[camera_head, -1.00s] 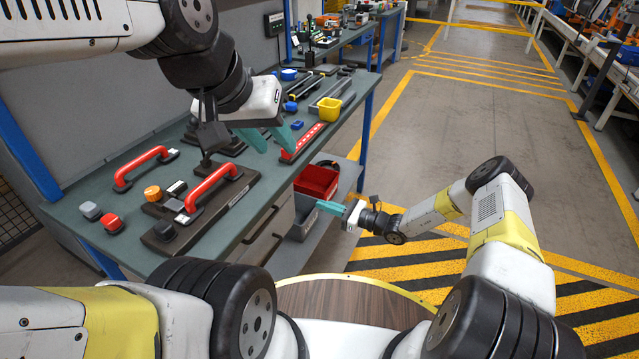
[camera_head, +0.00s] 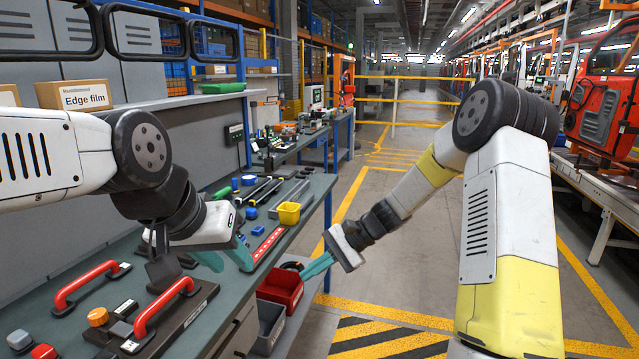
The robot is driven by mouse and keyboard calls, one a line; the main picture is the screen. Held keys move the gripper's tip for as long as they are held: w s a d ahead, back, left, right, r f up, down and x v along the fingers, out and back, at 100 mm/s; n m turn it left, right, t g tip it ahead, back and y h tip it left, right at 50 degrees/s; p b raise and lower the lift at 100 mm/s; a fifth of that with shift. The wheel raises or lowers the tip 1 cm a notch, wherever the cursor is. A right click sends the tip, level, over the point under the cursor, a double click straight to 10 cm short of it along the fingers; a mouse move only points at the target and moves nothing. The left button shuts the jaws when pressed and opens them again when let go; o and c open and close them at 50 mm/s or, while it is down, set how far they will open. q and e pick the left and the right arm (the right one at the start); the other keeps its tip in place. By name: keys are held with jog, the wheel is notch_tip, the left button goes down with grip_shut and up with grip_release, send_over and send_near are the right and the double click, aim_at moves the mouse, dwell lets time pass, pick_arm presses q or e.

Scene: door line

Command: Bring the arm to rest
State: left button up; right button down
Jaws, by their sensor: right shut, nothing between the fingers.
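My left gripper (camera_head: 226,258) reaches out over the bench from the left. Its two teal fingers stand apart, with nothing seen between them. My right arm (camera_head: 420,180) rises on the right and bends down toward the middle. My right gripper (camera_head: 316,266) has its teal fingers together and empty. It hangs in the air and shows just right of the bench's edge, above a red bin in the picture.
The aisle floor (camera_head: 350,260) is clear.

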jog(key=s+d+r+n+t+h, duration=0.3)
jog(key=s+d+r, duration=0.5)
jog(key=s, duration=0.3)
jog(key=s+d+r+n+t+h, duration=0.4)
jog(key=s+d+r, duration=0.4)
jog(key=s+r, duration=0.2)
jog(key=shift+s+d+r+n+h, duration=0.15)
jog(key=shift+s+r+n+h, duration=0.3)
jog(key=shift+h, duration=0.15)
